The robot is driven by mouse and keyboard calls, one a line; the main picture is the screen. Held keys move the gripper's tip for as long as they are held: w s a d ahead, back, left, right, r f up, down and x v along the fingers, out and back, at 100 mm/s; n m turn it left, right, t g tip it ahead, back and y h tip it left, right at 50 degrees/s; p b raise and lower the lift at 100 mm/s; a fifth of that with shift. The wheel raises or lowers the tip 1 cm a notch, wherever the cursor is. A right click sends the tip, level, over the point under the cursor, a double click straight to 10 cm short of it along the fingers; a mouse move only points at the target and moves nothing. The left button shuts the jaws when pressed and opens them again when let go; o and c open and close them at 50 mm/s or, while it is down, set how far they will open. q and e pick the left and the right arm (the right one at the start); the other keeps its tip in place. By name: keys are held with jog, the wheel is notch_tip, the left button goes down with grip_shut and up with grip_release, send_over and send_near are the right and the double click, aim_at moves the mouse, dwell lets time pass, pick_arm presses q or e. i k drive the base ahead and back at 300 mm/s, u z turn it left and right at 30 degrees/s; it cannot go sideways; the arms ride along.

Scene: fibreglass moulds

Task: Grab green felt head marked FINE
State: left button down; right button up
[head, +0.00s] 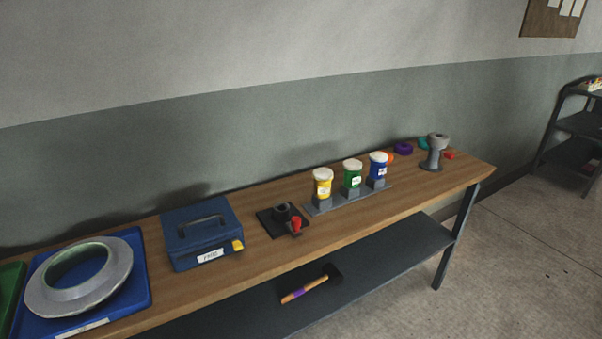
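A green cylinder with a white top (352,174) stands upright in the middle seat of a grey rack (319,209) on the wooden bench. It has a small white label whose text is too small to read. A yellow one with a white top (322,188) stands on its left and a blue one with a white top (377,169) on its right. Neither of my grippers shows in the head view.
On the bench (262,272) are a blue case (204,230), a dark block with a red part (296,226), a grey ring mould (80,285) on a blue tray (139,300), and a grey spool-like stand (435,151).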

aim_at(352, 167)
jog(key=u, duration=0.1)
jog(key=i, duration=1)
